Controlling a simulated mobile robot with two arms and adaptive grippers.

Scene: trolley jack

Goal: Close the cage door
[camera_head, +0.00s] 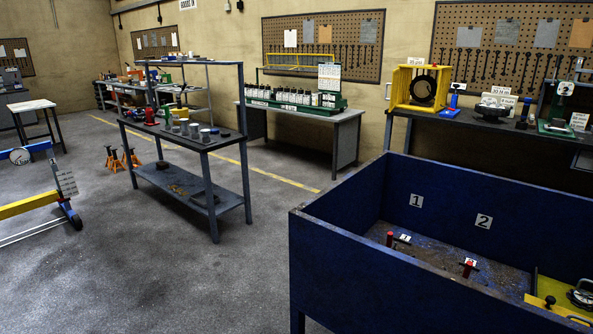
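A yellow open-fronted frame (419,89) with a black ring inside it stands on the back right bench; it may be the cage. A thin yellow rail frame (300,56) shows above the back bench, in front of the pegboard. No other cage shows clearly. Neither of my grippers is in view.
A blue open-topped bin (345,237), with red-topped items and labels 1 and 2 inside, fills the right foreground. A grey shelved trolley (190,135) stands mid-room. A wheeled yellow and blue device (45,203) is at left. Grey floor (170,270) between them is clear.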

